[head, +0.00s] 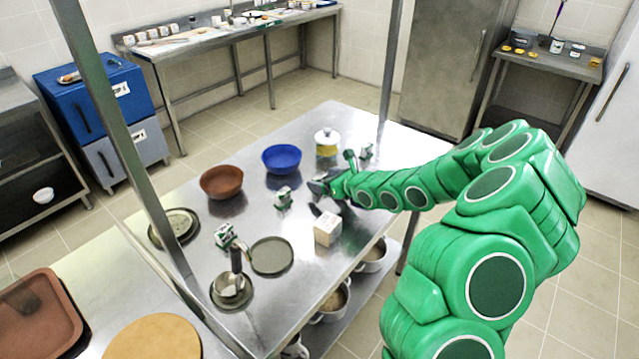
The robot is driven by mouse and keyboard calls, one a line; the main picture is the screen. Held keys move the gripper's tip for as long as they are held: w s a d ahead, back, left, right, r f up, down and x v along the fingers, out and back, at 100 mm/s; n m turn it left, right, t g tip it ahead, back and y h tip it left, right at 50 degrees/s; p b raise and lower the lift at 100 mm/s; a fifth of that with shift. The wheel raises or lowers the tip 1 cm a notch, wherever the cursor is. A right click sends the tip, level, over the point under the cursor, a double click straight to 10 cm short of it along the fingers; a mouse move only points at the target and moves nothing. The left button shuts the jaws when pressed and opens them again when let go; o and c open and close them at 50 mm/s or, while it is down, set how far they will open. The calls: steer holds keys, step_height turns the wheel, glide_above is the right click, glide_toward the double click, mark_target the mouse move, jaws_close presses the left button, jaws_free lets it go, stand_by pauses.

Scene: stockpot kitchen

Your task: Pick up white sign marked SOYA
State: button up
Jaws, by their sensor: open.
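A small white, block-like piece with faint marks (327,231) stands on the steel table, right of its middle and near the right edge. The marks are too small to read, so I cannot tell whether it is the SOYA sign. No lettering reading SOYA can be made out elsewhere. My gripper (318,187) is open at the end of the green arm, above the table, beyond the white piece and apart from it. Its fingers are small and dark, and no held object shows.
The steel table (185,265) bears a blue bowl (281,159), a brown bowl (221,182), a lidded yellow-and-white pot (327,143), a dark round plate (272,256), and a small pan (230,290). Metal posts rise beside it. Pots sit on the shelf below.

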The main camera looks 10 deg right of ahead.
steer(key=shift+x, duration=0.85)
steer(key=c, duration=1.1)
steer(key=shift+o, duration=0.2)
steer(key=shift+r, duration=0.1)
